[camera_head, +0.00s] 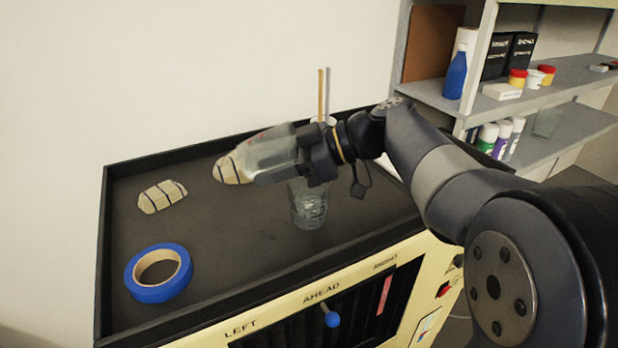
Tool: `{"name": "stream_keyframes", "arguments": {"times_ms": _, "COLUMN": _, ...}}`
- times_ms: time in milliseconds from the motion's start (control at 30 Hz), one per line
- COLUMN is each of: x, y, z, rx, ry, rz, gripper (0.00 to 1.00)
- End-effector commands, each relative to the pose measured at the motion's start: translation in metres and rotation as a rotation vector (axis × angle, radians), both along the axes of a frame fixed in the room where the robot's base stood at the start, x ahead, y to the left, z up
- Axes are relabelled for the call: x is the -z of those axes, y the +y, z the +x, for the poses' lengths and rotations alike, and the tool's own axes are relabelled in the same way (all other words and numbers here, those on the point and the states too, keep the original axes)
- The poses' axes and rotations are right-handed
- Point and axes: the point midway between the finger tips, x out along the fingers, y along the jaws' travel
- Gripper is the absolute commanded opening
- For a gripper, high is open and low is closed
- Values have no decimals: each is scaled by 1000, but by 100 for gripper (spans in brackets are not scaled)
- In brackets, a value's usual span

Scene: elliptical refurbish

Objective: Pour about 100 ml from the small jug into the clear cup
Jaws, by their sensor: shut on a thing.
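My gripper (272,164) is shut on a translucent, greyish vessel, which I take for the small jug (266,148). It is held above the black cart top, and the dark fingers cover part of it. Its exact tilt and the liquid level in it cannot be told. The clear cup (308,208) stands upright on the cart top, below and slightly right of the gripper. Its upper part is hidden by the gripper, and its contents are unclear.
A blue tape roll (158,273) lies front left on the rimmed cart top (215,245). Two striped beige lumps (162,196) (229,173) lie behind it. Thin sticks (321,92) stand behind the gripper. A shelf (560,82) with bottles is at right.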

Motion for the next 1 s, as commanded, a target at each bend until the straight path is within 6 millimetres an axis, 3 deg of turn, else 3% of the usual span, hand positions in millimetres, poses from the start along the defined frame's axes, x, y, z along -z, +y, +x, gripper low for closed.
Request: {"name": "stream_keyframes", "arguments": {"times_ms": 1000, "x": 1, "y": -3, "z": -2, "rx": 0, "ry": -2, "rz": 29, "gripper": 0}}
